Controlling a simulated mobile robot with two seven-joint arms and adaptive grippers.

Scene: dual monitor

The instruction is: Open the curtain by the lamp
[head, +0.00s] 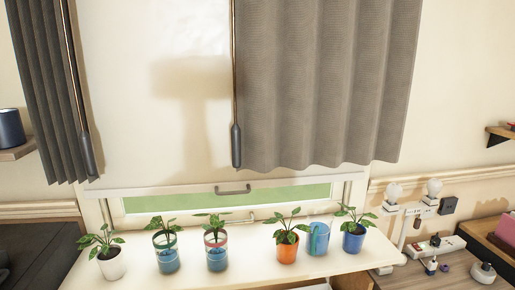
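A wide grey curtain (320,85) hangs over the right part of the window. Its wand (236,130), with a dark handle, hangs along its left edge. A darker, narrow curtain (45,95) is bunched at the left, with its own wand (84,135) along its right edge. Between them a pale blind (150,120) shows bare, with a soft lamp-shaped shadow on it. No whole lamp is in view; two white bulbs (433,187) stand at the right, below the wide curtain's right side. Neither of my grippers is in view.
A white sill (190,274) below the window holds several potted plants and a blue cup (317,239). A blind handle (233,189) sits at the blind's bottom bar. A power strip (434,248) lies on the right table; a dark cylinder (11,128) stands on a left shelf.

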